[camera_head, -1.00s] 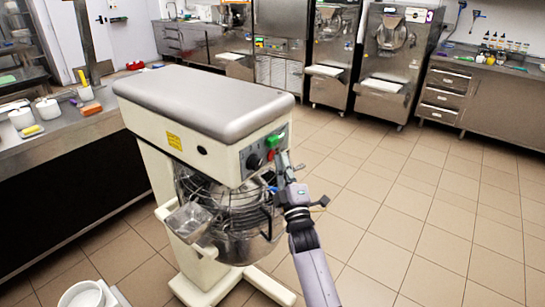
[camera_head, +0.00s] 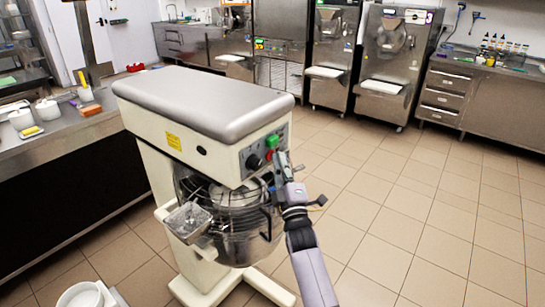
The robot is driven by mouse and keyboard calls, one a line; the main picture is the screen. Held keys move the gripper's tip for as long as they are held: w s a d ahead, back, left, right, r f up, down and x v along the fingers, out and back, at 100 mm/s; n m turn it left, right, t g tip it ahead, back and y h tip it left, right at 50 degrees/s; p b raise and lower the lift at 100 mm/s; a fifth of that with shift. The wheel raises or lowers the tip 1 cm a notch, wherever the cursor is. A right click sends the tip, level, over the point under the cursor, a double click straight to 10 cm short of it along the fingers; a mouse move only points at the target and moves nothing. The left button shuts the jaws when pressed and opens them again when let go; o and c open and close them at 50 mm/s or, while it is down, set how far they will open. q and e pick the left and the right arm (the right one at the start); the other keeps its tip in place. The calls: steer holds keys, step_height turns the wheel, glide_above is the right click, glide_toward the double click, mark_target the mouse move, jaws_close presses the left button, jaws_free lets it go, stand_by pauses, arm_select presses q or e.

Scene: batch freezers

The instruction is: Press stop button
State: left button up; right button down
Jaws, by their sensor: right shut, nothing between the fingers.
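A large cream planetary mixer (camera_head: 200,115) with a grey top stands in the middle. On its front control panel (camera_head: 247,152) I see a green button (camera_head: 271,142), a red button (camera_head: 269,155) below it and a black knob (camera_head: 254,162) to the left. My right gripper (camera_head: 281,159) is shut and empty, its tips at the right side of the panel beside the red button. I cannot tell whether they touch it. The gripper hides part of the panel's right edge. My left gripper is out of view.
The wire guard and bowl (camera_head: 237,222) hang below the panel, close to my right arm. A counter (camera_head: 60,140) stands on the left. Steel freezers (camera_head: 398,60) line the back. The tiled floor (camera_head: 420,200) on the right is clear.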

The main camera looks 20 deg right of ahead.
steer(key=shift+s+d+p, duration=0.5)
steer(key=shift+s, duration=0.2)
steer(key=s+d+p, duration=0.1)
steer(key=s, duration=0.1)
steer(key=s+d+p, duration=0.1)
steer(key=s+d, duration=0.1)
steer(key=shift+p, duration=0.3)
stand_by(0.5)
